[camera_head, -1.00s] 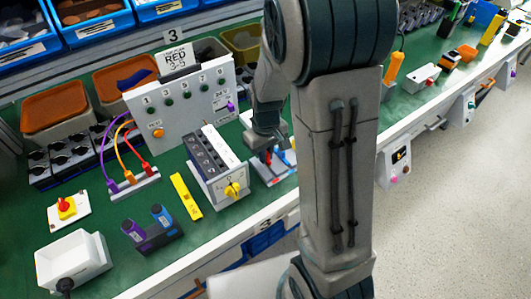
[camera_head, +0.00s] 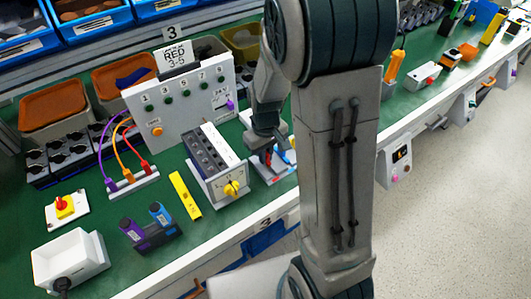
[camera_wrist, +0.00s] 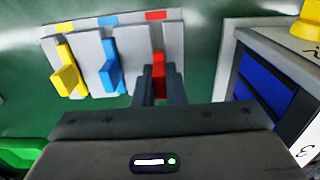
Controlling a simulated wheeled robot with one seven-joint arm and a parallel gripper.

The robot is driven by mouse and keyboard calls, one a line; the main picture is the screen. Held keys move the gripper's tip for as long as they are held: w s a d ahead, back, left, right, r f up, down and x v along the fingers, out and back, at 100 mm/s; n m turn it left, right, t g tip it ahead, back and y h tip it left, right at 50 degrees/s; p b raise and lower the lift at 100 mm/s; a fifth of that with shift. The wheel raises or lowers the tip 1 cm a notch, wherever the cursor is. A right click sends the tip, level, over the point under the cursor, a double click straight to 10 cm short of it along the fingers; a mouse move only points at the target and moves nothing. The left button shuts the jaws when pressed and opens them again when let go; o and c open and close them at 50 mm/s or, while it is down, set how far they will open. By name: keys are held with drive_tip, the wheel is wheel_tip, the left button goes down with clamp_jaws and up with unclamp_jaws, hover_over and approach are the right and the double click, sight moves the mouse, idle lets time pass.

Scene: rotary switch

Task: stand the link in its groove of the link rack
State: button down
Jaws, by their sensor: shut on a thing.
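The link rack (camera_wrist: 135,48) is a pale grey block with grooves, marked by yellow, blue and red labels along its far edge. A yellow link (camera_wrist: 66,72) and a blue link (camera_wrist: 110,68) stand in their grooves. My gripper (camera_wrist: 158,88) is shut on the red link (camera_wrist: 158,68), which lines up with the groove under the red label. I cannot tell how deep the red link sits in it. In the head view the rack (camera_head: 272,176) is partly hidden by my arm, and my gripper (camera_head: 267,148) is just above it.
A grey box with a yellow knob (camera_head: 231,188) stands close left of the rack. A panel with buttons (camera_head: 185,98) stands behind. In the wrist view a white and blue box (camera_wrist: 265,85) is close on the right. Green bench surface shows beyond the rack.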

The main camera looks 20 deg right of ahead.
drive_tip(key=shift+f+b, duration=0.5)
drive_tip(key=shift+f, duration=0.2)
drive_tip(key=c, duration=1.4)
unclamp_jaws()
drive_tip(key=shift+r, duration=0.1)
wheel_tip(320, 180, up, 14)
drive_tip(key=p, duration=0.1)
drive_tip(key=shift+f, duration=0.2)
drive_tip(key=s+r+m+t+p, duration=0.2)
drive_tip(key=s+r, duration=0.3)
drive_tip(key=s, duration=0.8)
drive_tip(key=shift+s+m+t, duration=0.15)
drive_tip(key=shift+m+t, duration=0.25)
drive_tip(key=shift+m, duration=0.4)
